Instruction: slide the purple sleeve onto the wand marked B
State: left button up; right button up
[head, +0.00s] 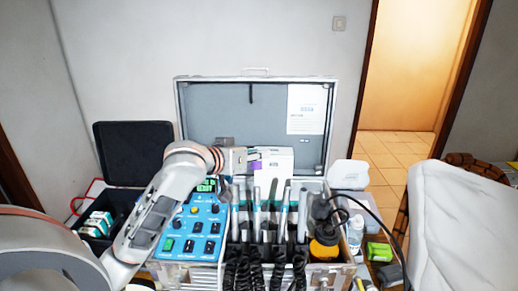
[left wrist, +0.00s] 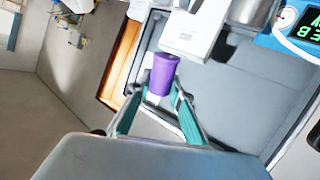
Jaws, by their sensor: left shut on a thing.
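My left gripper (head: 252,160) is above the open case, behind the row of wands. It is shut on the purple sleeve (left wrist: 162,74), which stands up between the teal fingers in the left wrist view. In the head view only a small purple patch of the sleeve (head: 256,165) shows beside the gripper. Several grey wands (head: 302,215) stand upright in a row in the case, with black coiled cords in front. The sleeve is apart from them. The letters on the wands are too small to read, so I cannot tell which is B. My right gripper is not in view.
The case lid (head: 215,105) stands open behind. A black-and-yellow bottle (head: 324,247) and a dark handpiece stand to the right, with a hanging cable.

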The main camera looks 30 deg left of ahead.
aim_at(255, 188)
pick_arm(q)
jog(key=shift+s+d+f, duration=0.15)
jog(key=shift+s+f, duration=0.05)
jog(key=shift+f, duration=0.4)
jog(key=shift+s+d+f, duration=0.15)
jog(key=shift+f, duration=0.4)
jog(key=shift+s+f, duration=0.1)
jog(key=shift+f, duration=0.2)
jog(key=shift+s+d+f, duration=0.15)
jog(key=shift+s+f, duration=0.05)
jog(key=shift+f, duration=0.35)
jog(key=shift+s+d+f, duration=0.15)
jog(key=shift+s+f, duration=0.1)
jog(key=shift+f, duration=0.3)
jog(key=shift+s+d+f, duration=0.15)
jog(key=shift+s+f, duration=0.05)
jog(key=shift+f, duration=0.35)
jog(key=shift+s+d+f+b, duration=0.15)
jog(key=shift+s+f+b, duration=0.05)
jog(key=shift+f, duration=0.35)
jog(key=shift+s+d+f+b, duration=0.1)
jog(key=shift+s+f+b, duration=0.1)
jog(key=shift+f, duration=0.35)
jog(key=shift+f+p, duration=0.15)
jog(key=shift+p, duration=0.25)
jog(key=o, duration=0.8)
jog(key=shift+c, duration=0.2)
